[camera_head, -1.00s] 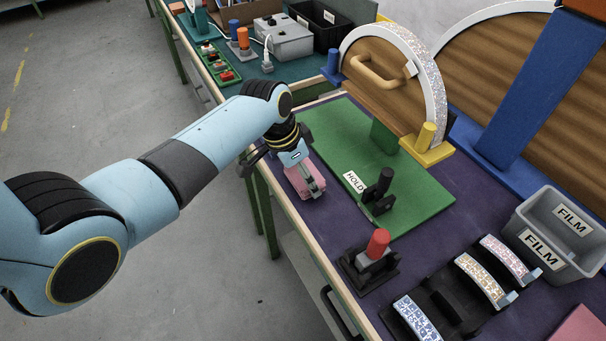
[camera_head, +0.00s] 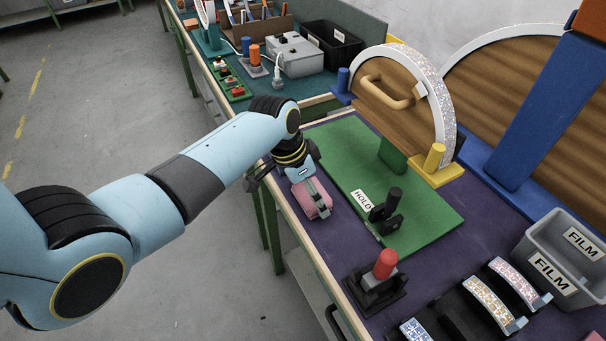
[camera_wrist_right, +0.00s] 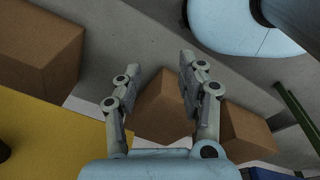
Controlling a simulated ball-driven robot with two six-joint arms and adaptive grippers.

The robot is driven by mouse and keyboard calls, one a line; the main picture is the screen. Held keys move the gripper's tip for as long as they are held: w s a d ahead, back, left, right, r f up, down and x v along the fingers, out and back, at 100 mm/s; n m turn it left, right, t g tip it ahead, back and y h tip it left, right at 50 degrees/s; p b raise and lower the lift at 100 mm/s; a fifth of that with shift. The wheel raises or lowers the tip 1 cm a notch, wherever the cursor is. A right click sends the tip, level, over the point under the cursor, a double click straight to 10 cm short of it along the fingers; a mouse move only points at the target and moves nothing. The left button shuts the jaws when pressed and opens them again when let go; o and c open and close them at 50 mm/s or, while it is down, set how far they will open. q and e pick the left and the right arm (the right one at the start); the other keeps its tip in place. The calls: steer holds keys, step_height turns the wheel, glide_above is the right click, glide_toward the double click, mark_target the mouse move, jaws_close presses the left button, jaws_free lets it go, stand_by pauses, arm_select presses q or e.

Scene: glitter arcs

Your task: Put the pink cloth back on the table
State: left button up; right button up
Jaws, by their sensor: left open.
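The pink cloth (camera_head: 307,204) lies folded on the purple table (camera_head: 336,215), near its left edge, beside the green board. My left gripper (camera_head: 318,205) is over the cloth, its jaws open. One dark finger crosses the top of the cloth; the other finger is mostly hidden, so I cannot tell if both touch it. My right gripper (camera_wrist_right: 160,68) shows in the right wrist view with its fingers apart and nothing between them. The cloth is not in that view.
Brown boxes (camera_wrist_right: 165,108) and a yellow surface (camera_wrist_right: 50,140) lie below my right gripper.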

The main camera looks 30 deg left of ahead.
arm_select(q)
steer(key=v, duration=1.1)
steer(key=s+a+f+n+y, duration=0.1)
steer(key=s+a+f+n, duration=0.1)
steer(key=s+f, duration=0.75)
steer(key=s+a+f+n+y, duration=0.15)
steer(key=s+f, duration=0.35)
steer(key=f, duration=0.9)
steer(key=s+f+n, duration=0.1)
steer(key=s+f, duration=0.4)
steer(key=s, duration=0.8)
steer(key=s+a+f+n+g, duration=0.1)
steer(key=s+f, duration=0.5)
steer(key=s, duration=0.7)
steer(key=shift+s+a+f+p, duration=0.15)
steer(key=shift+s+a+p, duration=0.15)
steer(key=shift+p, duration=0.15)
steer(key=shift+w+f+y, duration=0.1)
steer(key=shift+y, duration=0.15)
